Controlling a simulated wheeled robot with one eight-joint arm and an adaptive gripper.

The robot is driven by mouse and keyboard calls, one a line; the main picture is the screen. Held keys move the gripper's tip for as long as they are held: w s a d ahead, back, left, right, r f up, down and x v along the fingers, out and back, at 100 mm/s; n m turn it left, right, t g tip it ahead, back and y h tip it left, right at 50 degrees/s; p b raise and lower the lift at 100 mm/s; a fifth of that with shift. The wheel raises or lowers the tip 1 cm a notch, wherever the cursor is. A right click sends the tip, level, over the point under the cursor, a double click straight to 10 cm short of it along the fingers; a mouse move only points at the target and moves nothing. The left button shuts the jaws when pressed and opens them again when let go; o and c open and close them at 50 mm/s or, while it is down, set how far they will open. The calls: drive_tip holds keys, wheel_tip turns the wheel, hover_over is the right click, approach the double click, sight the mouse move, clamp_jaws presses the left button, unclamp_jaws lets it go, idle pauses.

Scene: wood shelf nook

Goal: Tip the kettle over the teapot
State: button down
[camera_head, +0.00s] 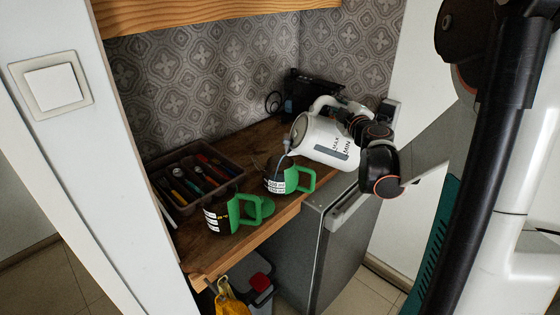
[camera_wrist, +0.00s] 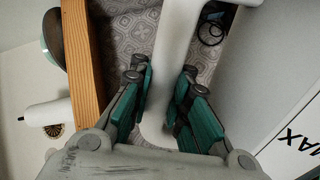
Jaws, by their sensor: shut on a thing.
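The white kettle (camera_head: 318,140) is held tilted to the left above the shelf, its spout end low over the rear dark vessel (camera_head: 273,187) with a green handle and white label. A thin pale streak shows between them; I cannot tell whether it is spout or water. A similar vessel (camera_head: 216,222) with a green handle stands nearer the front; I cannot tell which is the teapot. My gripper (camera_head: 352,120) is shut on the kettle's handle. In the wrist view my gripper (camera_wrist: 160,95) has its green-padded fingers on either side of the white handle (camera_wrist: 178,35).
A grey tray with utensils (camera_head: 233,171) lies left on the wooden counter (camera_head: 190,246). A black appliance (camera_head: 300,85) stands at the back. A grey fridge (camera_head: 325,245) and a bin (camera_head: 258,282) are below. A wooden shelf (camera_head: 200,12) hangs above.

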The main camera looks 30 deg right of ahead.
drive_tip(key=shift+w+a+r+n+p, duration=0.2)
drive_tip(key=shift+a+r+n+p, duration=0.4)
drive_tip(key=shift+a+r+p, duration=0.15)
idle(3.5)
